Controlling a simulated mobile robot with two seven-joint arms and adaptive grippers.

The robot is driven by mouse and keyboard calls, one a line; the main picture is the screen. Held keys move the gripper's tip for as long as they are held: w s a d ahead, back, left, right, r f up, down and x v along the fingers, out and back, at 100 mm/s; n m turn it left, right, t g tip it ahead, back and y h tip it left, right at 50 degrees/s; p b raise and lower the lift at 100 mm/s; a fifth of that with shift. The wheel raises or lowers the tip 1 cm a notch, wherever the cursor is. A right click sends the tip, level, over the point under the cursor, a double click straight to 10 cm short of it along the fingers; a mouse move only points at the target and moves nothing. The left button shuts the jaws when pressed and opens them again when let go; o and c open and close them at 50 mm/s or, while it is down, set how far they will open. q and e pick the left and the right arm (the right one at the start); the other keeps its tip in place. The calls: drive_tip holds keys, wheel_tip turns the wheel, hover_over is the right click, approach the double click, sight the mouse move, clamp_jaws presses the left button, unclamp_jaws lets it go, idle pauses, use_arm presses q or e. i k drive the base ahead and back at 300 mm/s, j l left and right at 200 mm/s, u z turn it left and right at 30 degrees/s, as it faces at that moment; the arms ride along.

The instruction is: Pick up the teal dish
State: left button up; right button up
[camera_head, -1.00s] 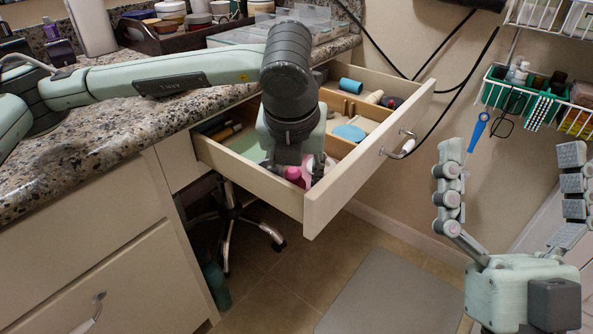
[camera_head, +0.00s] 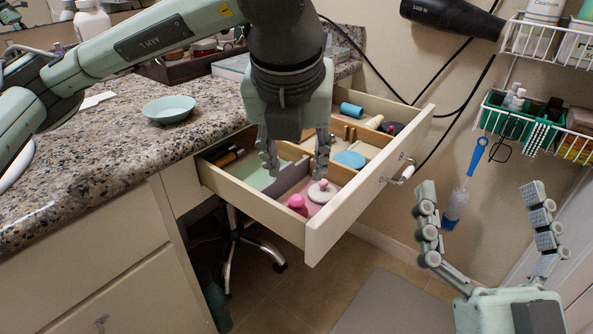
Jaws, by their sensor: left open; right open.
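The teal dish (camera_head: 169,109) is a small shallow round dish. It sits upright on the speckled granite counter (camera_head: 105,150), left of the open drawer. My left gripper (camera_head: 295,165) points down over the open drawer (camera_head: 335,215), to the right of the dish and well apart from it. Its fingers are open with nothing held between them. My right gripper (camera_head: 486,225) is at the lower right, fingers pointing up, open and empty, in front of the wall.
The drawer holds a pink bottle (camera_head: 297,204), a white-topped round item (camera_head: 322,191), a blue disc (camera_head: 349,159) and a blue cylinder (camera_head: 351,110). A dark tray (camera_head: 180,68) stands behind the dish. Wire baskets (camera_head: 540,125) and a hair dryer (camera_head: 452,16) hang on the wall.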

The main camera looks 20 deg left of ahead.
sight(168, 109)
drive_tip(key=u, duration=1.25)
